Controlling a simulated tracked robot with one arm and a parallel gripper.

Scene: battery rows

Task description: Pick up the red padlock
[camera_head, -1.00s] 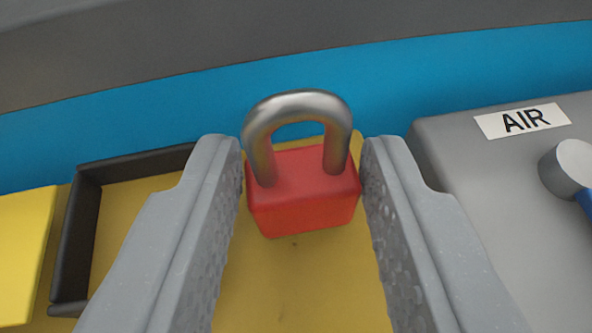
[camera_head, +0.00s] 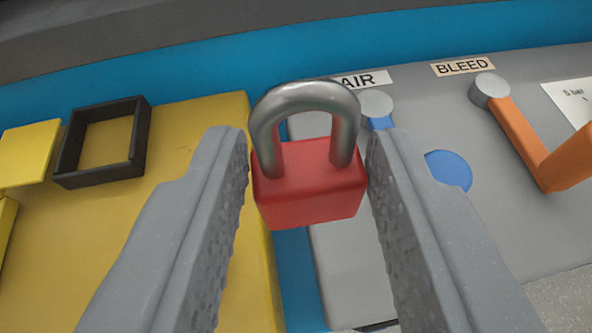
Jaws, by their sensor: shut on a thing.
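The red padlock (camera_head: 308,190) has a red block body and a thick silver shackle that points up in the picture. It is between the two grey fingers of my gripper (camera_head: 308,180), near their tips. The fingers are shut on the sides of its body. The padlock is held in front of the gap between a yellow surface and a grey panel, and it hides part of the panel behind it.
The yellow surface (camera_head: 185,130) with a black square frame (camera_head: 70,178) is at left. The grey panel (camera_head: 480,220) at right carries labels AIR (camera_head: 362,80) and BLEED (camera_head: 463,66), a blue-handled valve, and an orange lever (camera_head: 518,140). A blue wall (camera_head: 200,75) runs behind.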

